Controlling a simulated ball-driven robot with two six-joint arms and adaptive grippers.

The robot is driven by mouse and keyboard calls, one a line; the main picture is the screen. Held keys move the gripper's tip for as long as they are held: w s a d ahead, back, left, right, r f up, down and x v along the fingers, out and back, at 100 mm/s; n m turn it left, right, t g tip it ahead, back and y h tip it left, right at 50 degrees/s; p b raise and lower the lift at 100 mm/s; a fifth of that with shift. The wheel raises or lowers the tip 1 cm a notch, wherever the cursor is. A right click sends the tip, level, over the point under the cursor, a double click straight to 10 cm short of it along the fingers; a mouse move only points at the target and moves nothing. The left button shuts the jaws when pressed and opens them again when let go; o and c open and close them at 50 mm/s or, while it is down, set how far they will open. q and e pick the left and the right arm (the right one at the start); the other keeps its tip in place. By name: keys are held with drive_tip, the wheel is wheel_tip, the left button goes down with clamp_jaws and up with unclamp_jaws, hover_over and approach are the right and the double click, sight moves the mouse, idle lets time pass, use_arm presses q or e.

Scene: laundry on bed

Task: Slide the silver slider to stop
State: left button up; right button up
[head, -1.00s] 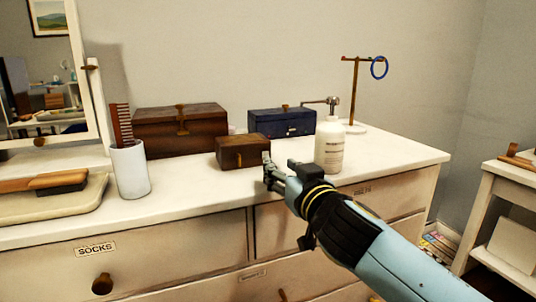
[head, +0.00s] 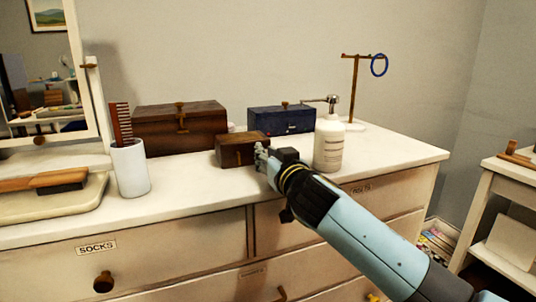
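I cannot make out a silver slider for certain. A small wooden box (head: 233,149) sits on the dresser top, its right end partly behind my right gripper (head: 262,156). That gripper is at the box's right front corner; I cannot tell whether it touches or how far its fingers are apart. A dark blue box (head: 279,121) stands behind it, with a tiny pale spot on its front, too small to identify. A larger brown wooden box (head: 180,130) with a latch is at the back left. My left gripper is out of view.
A white pump bottle (head: 328,145) stands close to the right of my gripper. Behind it is a stand (head: 354,90) with a blue ring (head: 379,65). A white cup (head: 130,170) with a comb (head: 121,124) is at left. The dresser top (head: 195,187) is clear in front of the boxes.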

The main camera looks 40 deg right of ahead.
clamp_jaws()
drive_tip(key=shift+a, duration=0.15)
drive_tip(key=shift+w+a, duration=0.2)
drive_tip(key=shift+a, duration=0.6)
drive_tip(key=o, duration=0.6)
unclamp_jaws()
drive_tip(key=shift+d, duration=0.1)
drive_tip(key=v, duration=1.2)
